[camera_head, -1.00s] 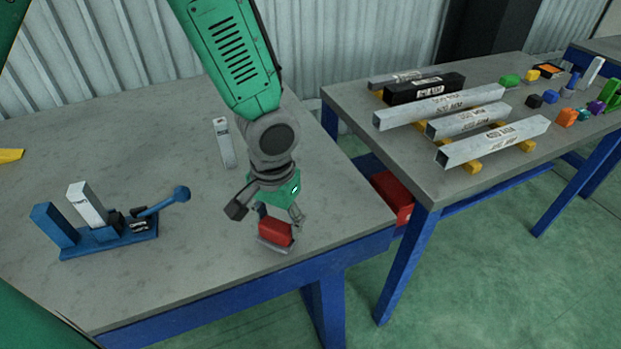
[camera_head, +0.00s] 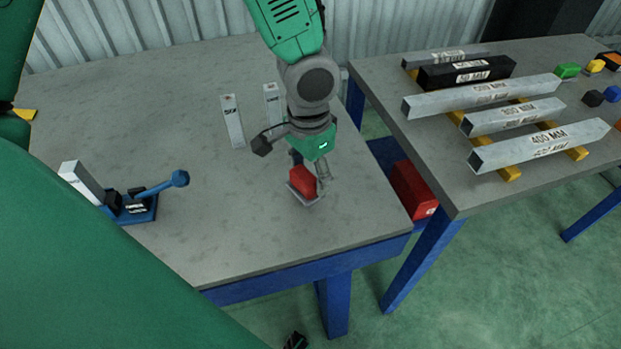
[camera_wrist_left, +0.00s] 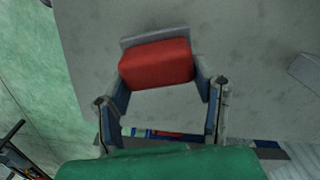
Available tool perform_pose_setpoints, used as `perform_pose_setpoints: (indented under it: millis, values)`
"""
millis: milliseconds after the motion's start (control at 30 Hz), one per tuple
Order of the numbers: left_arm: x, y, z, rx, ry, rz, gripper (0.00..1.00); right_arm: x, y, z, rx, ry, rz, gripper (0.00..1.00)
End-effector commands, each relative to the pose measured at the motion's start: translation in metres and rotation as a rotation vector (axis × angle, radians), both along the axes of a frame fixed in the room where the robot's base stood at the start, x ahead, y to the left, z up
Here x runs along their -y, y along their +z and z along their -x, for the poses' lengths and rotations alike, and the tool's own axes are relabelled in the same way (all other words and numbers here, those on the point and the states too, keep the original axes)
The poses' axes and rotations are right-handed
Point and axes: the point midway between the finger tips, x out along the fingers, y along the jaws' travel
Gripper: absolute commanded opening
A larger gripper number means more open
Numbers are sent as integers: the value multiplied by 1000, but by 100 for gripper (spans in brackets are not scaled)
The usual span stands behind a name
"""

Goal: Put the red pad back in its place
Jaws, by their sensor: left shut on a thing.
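The red pad (camera_head: 302,181) is a red block with a thin grey plate (camera_head: 309,200) at its underside. It is near the right part of the grey table (camera_head: 200,205). My left gripper (camera_head: 309,177) points down and is shut on the pad's sides. In the left wrist view the pad (camera_wrist_left: 157,62) sits between the two fingertips, with the grey plate (camera_wrist_left: 152,36) beyond it. I cannot tell whether the plate touches the table. My right gripper cannot be made out.
Two white upright-marked boxes (camera_head: 232,120) (camera_head: 271,104) lie behind the gripper. A blue clamp fixture (camera_head: 143,208) with a lever stands at left. A second table (camera_head: 420,150) with metal bars (camera_head: 540,146) is at right, beyond a gap. A red box (camera_head: 412,188) sits below.

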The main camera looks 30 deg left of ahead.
Motion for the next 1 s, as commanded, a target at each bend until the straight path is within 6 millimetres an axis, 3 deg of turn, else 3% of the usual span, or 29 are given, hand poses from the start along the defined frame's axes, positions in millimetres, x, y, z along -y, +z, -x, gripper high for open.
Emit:
perform_pose_setpoints:
  millis: [100,367,400,467,800,1000]
  values:
    - [-1,-17,1,-3,1,0,3,0,-5,0,0,0,0,86]
    - [0,-17,0,-1,1,0,3,0,-4,0,1,1,0,86]
    - [0,-17,0,-2,1,-1,56,0,-4,0,1,1,0,86]
    - [0,-17,0,-1,1,-1,73,0,-4,0,1,1,0,86]
    - [0,-15,0,0,1,0,73,0,-3,0,1,0,0,86]
    - [0,13,-1,5,2,2,73,0,4,0,1,0,0,86]
